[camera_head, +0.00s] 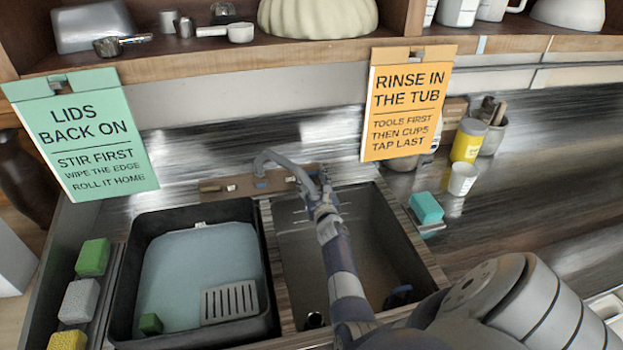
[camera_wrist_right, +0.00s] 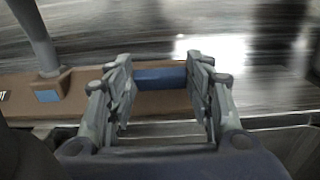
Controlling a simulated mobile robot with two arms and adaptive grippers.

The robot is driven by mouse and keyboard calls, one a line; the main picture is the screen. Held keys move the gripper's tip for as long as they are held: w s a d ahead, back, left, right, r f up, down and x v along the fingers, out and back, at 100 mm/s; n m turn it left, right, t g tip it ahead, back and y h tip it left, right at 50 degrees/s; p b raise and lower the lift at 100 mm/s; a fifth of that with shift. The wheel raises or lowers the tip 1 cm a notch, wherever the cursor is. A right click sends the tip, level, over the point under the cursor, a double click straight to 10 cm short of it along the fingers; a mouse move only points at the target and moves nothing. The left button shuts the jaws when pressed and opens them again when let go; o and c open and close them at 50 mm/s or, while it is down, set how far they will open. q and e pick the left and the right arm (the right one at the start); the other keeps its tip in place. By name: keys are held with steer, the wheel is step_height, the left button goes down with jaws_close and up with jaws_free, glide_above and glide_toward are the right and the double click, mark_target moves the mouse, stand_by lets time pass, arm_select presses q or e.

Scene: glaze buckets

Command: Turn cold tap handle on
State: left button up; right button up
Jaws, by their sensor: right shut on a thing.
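The grey tap (camera_head: 283,160) rises from a brown base (camera_head: 235,187) behind the sink, with its spout curving forward. The base also shows in the wrist view (camera_wrist_right: 75,92), with a small blue square (camera_wrist_right: 47,96) beside the spout foot. The blue cold tap handle (camera_wrist_right: 160,77) lies crosswise between the fingertips of my right gripper (camera_wrist_right: 160,80). The right gripper is shut on it, one finger at each end. In the head view my right gripper (camera_head: 321,197) covers the right end of the tap and hides the handle. My left gripper is not in view.
A black tub (camera_head: 120,290) with bluish water stands left of the steel sink (camera_head: 375,235). Two signs, green (camera_head: 80,135) and orange (camera_head: 407,103), hang from the shelf above. A teal sponge (camera_head: 426,207) and white cup (camera_head: 461,180) sit to the right.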

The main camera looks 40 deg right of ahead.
steer(key=shift+n+y, duration=0.3)
steer(key=shift+n, duration=0.1)
steer(key=shift+s+d+n+t+y, duration=0.1)
steer(key=shift+d+n+t+y, duration=0.1)
steer(key=shift+n+t+y, duration=0.35)
steer(key=shift+d+n+y, duration=0.15)
steer(key=shift+n+y, duration=0.8)
steer(key=shift+n, duration=0.3)
steer(key=shift+s+d+n+y, duration=0.1)
steer(key=shift+n+y, duration=1)
steer(key=shift+n, duration=0.1)
steer(key=shift+d+n+y+b, duration=0.15)
steer(key=shift+n+y+b, duration=0.6)
steer(key=shift+n+y, duration=0.35)
steer(key=n+y+b, duration=0.1)
steer(key=n+g+y+b, duration=0.1)
steer(key=n+y+b, duration=0.2)
steer(key=n, duration=0.1)
steer(key=shift+d+g, duration=0.25)
steer(key=shift+r+n+g+y+b, duration=0.25)
steer(key=shift+n+g+y+b, duration=0.75)
steer(key=shift+n+b, duration=0.6)
